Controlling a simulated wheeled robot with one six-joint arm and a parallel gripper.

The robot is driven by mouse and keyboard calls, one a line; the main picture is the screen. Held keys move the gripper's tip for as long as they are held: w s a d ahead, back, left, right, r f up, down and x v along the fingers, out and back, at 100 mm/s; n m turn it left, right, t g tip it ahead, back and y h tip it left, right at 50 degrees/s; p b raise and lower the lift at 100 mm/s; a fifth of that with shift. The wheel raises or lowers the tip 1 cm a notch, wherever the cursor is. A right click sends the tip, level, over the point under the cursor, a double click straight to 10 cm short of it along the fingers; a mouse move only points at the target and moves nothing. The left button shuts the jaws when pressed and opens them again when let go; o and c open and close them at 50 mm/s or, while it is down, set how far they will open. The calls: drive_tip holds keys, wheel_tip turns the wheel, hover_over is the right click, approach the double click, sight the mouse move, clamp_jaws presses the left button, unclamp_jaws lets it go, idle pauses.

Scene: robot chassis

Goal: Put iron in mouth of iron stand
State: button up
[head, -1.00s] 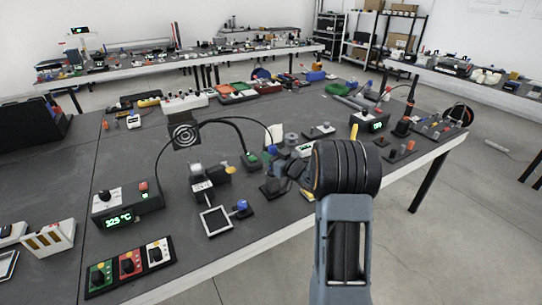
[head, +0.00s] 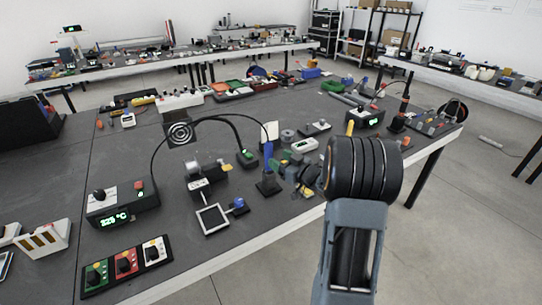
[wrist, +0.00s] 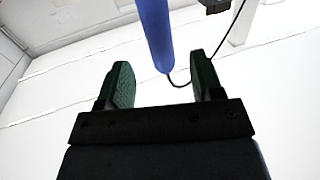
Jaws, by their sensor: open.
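A soldering iron with a blue handle (head: 267,152) stands upright at the small black iron stand (head: 268,186) near the table's front edge. Its lower end is too small to make out, so I cannot tell how it sits in the stand's mouth. The blue handle also shows in the wrist view (wrist: 154,32), reaching into the gap between the fingertips, with a thin dark cord by its end. In the wrist view my gripper (wrist: 160,78) is open, with clear space on both sides of the handle.
A control box with a green display (head: 120,207) stands at the left. A square frame (head: 213,219) and a small blue-knobbed part (head: 238,205) lie left of the stand. Another iron holder (head: 402,115) stands at the right. A black cable arches behind the stand.

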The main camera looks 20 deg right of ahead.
drive_tip(key=v, duration=0.7)
drive_tip(key=shift+r, duration=0.1)
wheel_tip(320, 180, up, 10)
drive_tip(key=p, duration=0.8)
drive_tip(key=shift+f, duration=0.2)
idle(0.3)
